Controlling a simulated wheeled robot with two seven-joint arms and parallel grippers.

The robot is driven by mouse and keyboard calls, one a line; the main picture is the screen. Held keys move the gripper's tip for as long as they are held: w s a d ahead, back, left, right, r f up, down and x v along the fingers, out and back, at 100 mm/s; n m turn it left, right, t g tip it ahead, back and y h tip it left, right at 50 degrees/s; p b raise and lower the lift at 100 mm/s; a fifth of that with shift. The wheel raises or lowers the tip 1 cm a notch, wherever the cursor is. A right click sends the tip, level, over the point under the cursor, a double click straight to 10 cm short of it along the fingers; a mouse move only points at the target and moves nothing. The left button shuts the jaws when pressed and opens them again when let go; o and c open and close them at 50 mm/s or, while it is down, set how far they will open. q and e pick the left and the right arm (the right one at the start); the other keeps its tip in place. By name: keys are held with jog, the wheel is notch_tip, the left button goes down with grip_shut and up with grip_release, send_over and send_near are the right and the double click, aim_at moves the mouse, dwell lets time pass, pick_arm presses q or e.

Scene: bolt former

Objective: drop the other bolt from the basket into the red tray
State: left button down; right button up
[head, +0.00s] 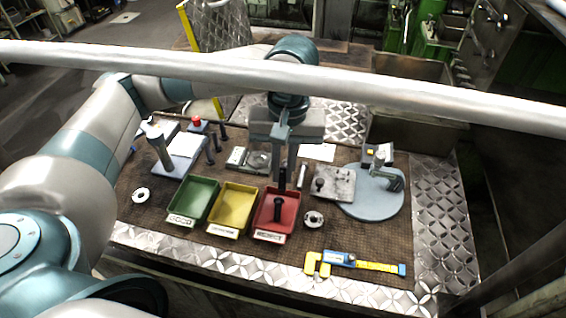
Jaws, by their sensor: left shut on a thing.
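The red tray (264,221) is the rightmost of three small trays on the brown mat. A dark bolt (278,211) lies in it. My left gripper (283,174) is over the back part of the red tray, pointing down. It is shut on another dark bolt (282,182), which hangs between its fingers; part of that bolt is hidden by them. I cannot tell the exact gap between this bolt and the tray floor. My right gripper is not in view. A metal bin (408,134) stands behind the table's right side; I cannot tell whether it is the basket.
A yellow tray (232,212) and a green tray (193,200) stand left of the red one. Blue-and-yellow calipers (352,262) lie in front. A round grey stand (371,204) is at right. A white bar (420,100) crosses the view.

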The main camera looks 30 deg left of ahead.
aim_at(284, 175)
pick_arm(q)
jog(key=shift+f, duration=1.95)
jog(key=c, duration=1.7)
grip_release()
jog(key=shift+r, duration=0.1)
jog(key=shift+r+b, duration=0.35)
jog(key=r+b, duration=0.1)
jog(key=r, duration=0.4)
jog(key=r+b, duration=0.1)
jog(key=r, duration=0.5)
jog(key=r+b, duration=0.2)
jog(key=r, duration=0.3)
jog(key=shift+w+d+r, duration=0.2)
jog(key=shift+d+r, duration=0.05)
jog(key=shift+d, duration=0.15)
